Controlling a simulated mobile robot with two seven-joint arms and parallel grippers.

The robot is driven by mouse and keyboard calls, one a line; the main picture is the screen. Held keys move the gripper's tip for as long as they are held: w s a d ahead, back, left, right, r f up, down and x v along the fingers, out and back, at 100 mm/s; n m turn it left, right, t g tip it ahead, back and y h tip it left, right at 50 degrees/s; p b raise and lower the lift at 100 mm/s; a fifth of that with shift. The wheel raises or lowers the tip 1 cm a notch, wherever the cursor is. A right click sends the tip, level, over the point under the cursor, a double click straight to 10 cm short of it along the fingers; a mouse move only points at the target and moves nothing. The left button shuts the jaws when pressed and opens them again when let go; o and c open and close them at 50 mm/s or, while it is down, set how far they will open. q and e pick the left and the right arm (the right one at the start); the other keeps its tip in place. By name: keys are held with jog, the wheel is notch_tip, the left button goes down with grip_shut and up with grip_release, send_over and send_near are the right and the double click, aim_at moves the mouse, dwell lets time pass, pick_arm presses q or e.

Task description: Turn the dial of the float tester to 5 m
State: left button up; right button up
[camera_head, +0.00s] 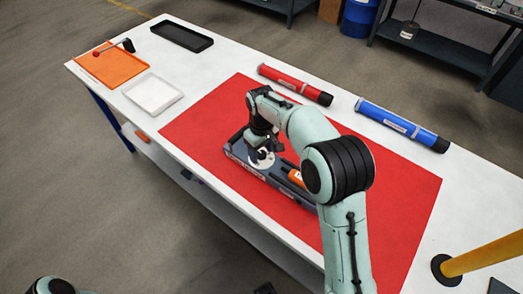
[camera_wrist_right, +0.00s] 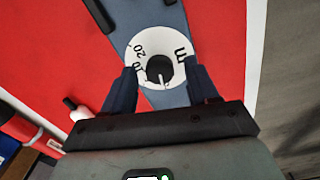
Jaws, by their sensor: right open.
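The float tester (camera_head: 278,192) is a long grey-blue device with a label on its side, lying on the red mat (camera_head: 400,190). Its white dial (camera_head: 266,165) is partly hidden under my right gripper (camera_head: 260,149). In the right wrist view, the dial (camera_wrist_right: 143,46) shows the marks 20, 10 and m, and other marks are hidden or unreadable. The black knob (camera_wrist_right: 159,68) at its centre has a pale pointer line toward the bottom of the picture. My right gripper (camera_wrist_right: 160,77) is open, one finger on each side of the knob, with visible gaps. My left gripper is out of view.
A red tube (camera_head: 295,84) and a blue tube (camera_head: 402,124) lie behind the tester. An orange tray (camera_head: 104,66), a white tray (camera_head: 152,94) and a black tray (camera_head: 181,37) occupy the far left. A yellow post (camera_head: 485,255) stands at the right.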

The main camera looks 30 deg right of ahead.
jog(key=shift+c, duration=0.2)
jog(key=c, duration=1)
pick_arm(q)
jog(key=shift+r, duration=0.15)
pick_arm(e)
jog(key=m+p, duration=0.2)
jog(key=m, duration=0.2)
jog(key=shift+m, duration=0.3)
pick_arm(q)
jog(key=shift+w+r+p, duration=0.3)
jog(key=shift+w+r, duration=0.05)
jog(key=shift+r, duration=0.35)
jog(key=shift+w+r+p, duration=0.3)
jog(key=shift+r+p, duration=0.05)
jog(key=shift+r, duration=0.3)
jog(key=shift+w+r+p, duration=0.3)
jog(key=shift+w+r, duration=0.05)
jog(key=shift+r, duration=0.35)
pick_arm(e)
jog(key=shift+m, duration=2.1)
